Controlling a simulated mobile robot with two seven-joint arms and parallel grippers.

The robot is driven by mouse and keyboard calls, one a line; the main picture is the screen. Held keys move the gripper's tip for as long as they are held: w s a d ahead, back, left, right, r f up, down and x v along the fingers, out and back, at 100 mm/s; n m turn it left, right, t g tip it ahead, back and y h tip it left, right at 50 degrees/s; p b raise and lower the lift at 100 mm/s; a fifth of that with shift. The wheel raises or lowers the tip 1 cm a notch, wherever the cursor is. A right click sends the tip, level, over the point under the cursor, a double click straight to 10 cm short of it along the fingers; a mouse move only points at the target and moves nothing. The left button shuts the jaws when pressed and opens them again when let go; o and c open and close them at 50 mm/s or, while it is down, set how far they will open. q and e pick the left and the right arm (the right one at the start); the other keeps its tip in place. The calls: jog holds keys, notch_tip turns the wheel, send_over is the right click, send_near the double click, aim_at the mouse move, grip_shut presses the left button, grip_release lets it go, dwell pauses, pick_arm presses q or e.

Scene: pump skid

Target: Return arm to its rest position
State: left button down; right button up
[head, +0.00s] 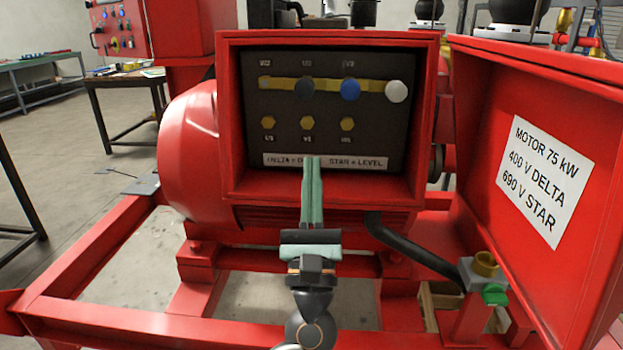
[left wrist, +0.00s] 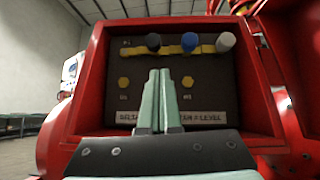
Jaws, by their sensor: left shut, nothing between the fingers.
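My left gripper (head: 312,160) is shut and empty, its two green fingers together, pointing up in front of the lower edge of the open red terminal box (head: 228,130). In the left wrist view the fingers (left wrist: 157,72) stand before the black terminal board (left wrist: 215,95), covering part of its lower label. Along the board's upper row runs a yellow bar (head: 330,85), with a black knob (head: 304,88), a blue knob (head: 350,89) and a pale grey knob (head: 397,91). Yellow hex nuts (head: 307,123) sit in the row below. My right gripper is in neither view.
The box's open door (head: 480,130) stands at the right, with a white motor label (head: 543,180). A black cable (head: 420,250) runs below the box to a fitting with a green part (head: 494,293). Red skid beams (head: 90,260) surround the motor. A table (head: 120,80) stands at left.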

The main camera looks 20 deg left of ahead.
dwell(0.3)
pick_arm(q)
jog(key=s+d+f+n+g+h, duration=0.1)
jog(key=s+f+n+g+h, duration=0.45)
jog(key=f+n, duration=0.75)
jog(key=s+f+n+g+h, duration=0.2)
jog(key=s+f+n+h, duration=0.5)
jog(key=f+n, duration=0.65)
jog(key=s+a+f+n+g+y+p, duration=0.1)
jog(key=s+g+p, duration=0.7)
jog(key=p, duration=1.4)
jog(key=shift+s+a+f+n+y+p, duration=0.4)
jog(key=shift+s+a+n, duration=0.3)
jog(key=shift+n, duration=0.25)
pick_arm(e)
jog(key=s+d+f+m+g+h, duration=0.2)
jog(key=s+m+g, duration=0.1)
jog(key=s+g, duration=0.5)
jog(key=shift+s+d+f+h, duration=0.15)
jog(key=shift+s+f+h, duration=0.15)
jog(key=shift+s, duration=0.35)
